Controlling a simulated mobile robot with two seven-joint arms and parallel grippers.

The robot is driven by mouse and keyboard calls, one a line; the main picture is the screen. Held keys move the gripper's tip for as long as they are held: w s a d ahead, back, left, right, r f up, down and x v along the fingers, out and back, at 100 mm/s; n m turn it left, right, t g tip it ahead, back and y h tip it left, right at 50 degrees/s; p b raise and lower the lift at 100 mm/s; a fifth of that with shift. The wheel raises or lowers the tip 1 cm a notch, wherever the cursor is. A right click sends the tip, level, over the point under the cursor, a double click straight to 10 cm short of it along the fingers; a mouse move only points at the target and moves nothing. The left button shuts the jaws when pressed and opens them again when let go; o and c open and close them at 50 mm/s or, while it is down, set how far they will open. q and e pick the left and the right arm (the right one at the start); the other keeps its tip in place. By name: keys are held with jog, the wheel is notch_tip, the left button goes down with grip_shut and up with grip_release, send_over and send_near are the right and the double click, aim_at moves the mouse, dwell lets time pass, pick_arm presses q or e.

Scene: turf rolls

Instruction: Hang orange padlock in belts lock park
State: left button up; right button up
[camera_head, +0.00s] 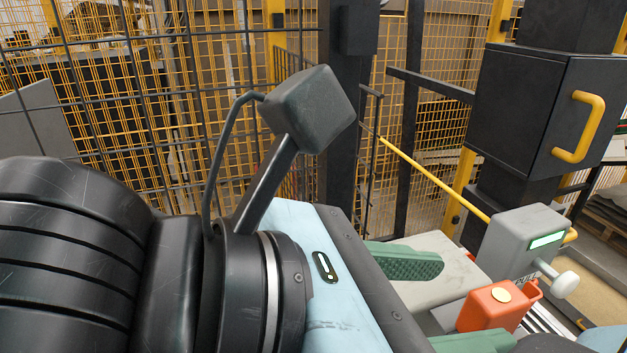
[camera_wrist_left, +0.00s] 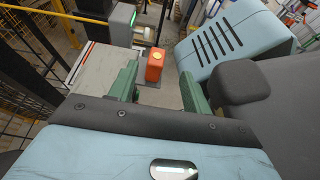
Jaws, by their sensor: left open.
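The orange padlock (camera_head: 484,312) has a round cream disc on it and sits low right in the head view, beside a grey box (camera_head: 515,245) with a lit green display, a "PULL" label and a white knob. The padlock also shows in the left wrist view (camera_wrist_left: 154,68). My left gripper (camera_head: 474,300) is open, its green fingers pointing toward the padlock. In the left wrist view the padlock appears between the fingertips, with gaps at both sides. Whether it is at fingertip depth is unclear. I cannot identify the belts lock park. My right gripper is not seen.
A pale flat surface (camera_head: 425,295) lies under the fingers. A black cabinet with a yellow handle (camera_head: 580,127) stands at the upper right. A yellow bar (camera_head: 430,178) slopes toward the grey box. Mesh fencing (camera_head: 180,110) fills the background.

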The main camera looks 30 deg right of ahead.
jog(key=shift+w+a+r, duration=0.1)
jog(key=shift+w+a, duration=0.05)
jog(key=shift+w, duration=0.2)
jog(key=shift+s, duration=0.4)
